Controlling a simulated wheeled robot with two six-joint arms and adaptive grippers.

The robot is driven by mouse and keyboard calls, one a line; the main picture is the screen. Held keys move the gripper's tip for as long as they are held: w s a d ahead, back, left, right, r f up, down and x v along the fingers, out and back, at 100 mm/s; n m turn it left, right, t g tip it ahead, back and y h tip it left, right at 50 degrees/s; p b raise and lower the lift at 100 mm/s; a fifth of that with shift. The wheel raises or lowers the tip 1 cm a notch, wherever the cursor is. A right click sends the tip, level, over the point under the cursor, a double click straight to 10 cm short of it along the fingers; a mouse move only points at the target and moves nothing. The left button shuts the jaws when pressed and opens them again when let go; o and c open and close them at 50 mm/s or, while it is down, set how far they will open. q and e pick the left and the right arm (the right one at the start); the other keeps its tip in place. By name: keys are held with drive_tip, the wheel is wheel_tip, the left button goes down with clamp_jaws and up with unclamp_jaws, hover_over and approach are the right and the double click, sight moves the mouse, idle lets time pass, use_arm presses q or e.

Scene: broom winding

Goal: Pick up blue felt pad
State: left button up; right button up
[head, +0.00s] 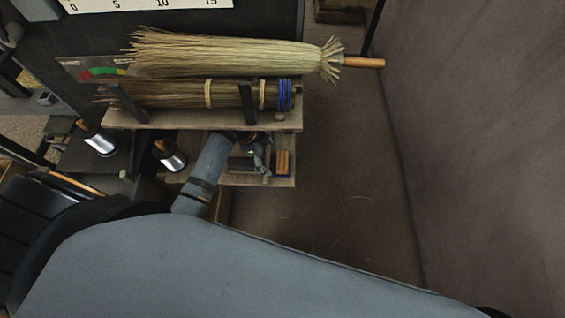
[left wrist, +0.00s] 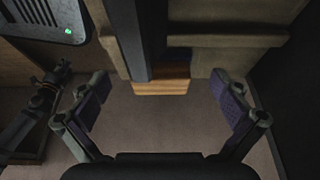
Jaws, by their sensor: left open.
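A small wooden block with a dark blue edge (head: 283,163) lies on the small lower shelf, right of my left gripper (head: 263,163). The blue looks like the felt pad, mostly hidden by the wood at this angle. In the left wrist view the block's wooden face (left wrist: 162,87) shows ahead, roughly centred between the open fingers of the left gripper (left wrist: 162,82), with a thin dark bluish strip above it. The fingers hold nothing, and a gap shows between each finger and the block. My right gripper is not in view.
Above the lower shelf (head: 258,182), a shelf holds a large broom (head: 230,54) and a bound bundle of bristles (head: 190,94) with blue winding. Two wire spools (head: 101,142) stand left of my arm. A dark post (left wrist: 133,40) rises close to the block. Floor at right is clear.

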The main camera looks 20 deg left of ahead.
sight(280, 160)
use_arm(q)
drive_tip(key=d, duration=0.1)
drive_tip(key=w+d, duration=0.1)
drive_tip(key=d, duration=0.1)
drive_tip(key=shift+d, duration=0.1)
drive_tip(key=shift+x, duration=0.95)
drive_tip(key=shift+f+b, duration=0.3)
drive_tip(key=shift+f, duration=0.2)
drive_tip(key=shift+s, duration=0.1)
drive_tip(key=c, duration=1.2)
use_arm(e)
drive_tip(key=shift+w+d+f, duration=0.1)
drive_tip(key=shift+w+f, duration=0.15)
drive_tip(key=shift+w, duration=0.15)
